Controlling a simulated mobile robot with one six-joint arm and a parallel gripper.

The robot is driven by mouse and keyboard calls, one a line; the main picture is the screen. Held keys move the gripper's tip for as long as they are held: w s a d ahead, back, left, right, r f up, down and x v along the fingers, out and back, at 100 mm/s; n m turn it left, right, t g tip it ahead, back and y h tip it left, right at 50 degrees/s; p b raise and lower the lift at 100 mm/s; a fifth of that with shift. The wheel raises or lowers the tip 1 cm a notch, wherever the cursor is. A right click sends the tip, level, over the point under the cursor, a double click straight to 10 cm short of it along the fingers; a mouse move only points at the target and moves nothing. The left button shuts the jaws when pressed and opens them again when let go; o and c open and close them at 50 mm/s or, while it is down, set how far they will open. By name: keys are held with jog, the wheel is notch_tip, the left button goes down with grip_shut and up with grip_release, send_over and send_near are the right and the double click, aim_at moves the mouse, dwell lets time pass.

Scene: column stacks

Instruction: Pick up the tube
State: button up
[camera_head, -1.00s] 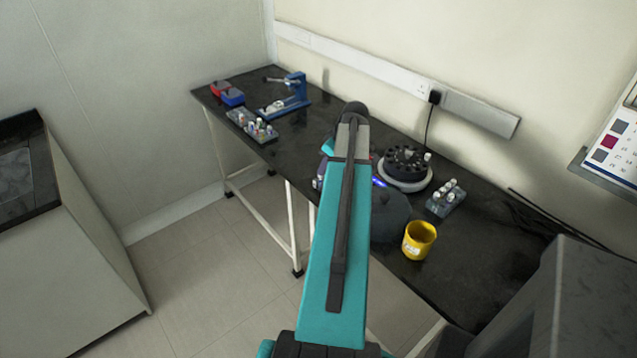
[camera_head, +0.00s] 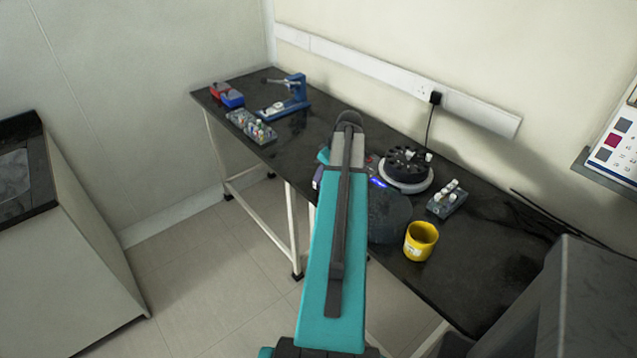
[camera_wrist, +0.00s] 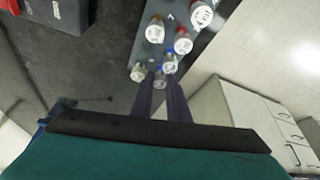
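In the wrist view, several capped tubes stand in a grey rack (camera_wrist: 150,12) at the top centre. Their caps or ends are pale, with red, blue, green and yellow parts. My gripper (camera_wrist: 159,80) shows as two dark fingers with a gap between them. A small clear tube (camera_wrist: 160,80) appears between or just beyond the fingertips; contact cannot be told. Another tube (camera_wrist: 138,72) is just left of the tips, and a blue-marked tube (camera_wrist: 170,66) is just right. In the head view my arm hides the gripper. A tube rack (camera_head: 252,127) stands at the bench's far left.
The dark bench (camera_head: 300,140) also holds red and blue boxes (camera_head: 232,99), a blue device (camera_head: 297,92), a black round device (camera_head: 408,166), a second tube rack (camera_head: 446,203) and a yellow mug (camera_head: 421,240). Floor shows beyond the bench edge.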

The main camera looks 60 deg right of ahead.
grip_shut()
jog(key=shift+r, duration=0.1)
jog(key=shift+r+b, duration=0.7)
jog(key=shift+r, duration=0.9)
jog(key=s+a+b, duration=0.3)
jog(key=a+b, duration=0.6)
jog(key=a, duration=0.4)
jog(key=shift+a+r, duration=0.2)
jog(key=shift+r, duration=0.25)
jog(key=shift+a+b, duration=0.1)
jog(key=shift+b, duration=0.4)
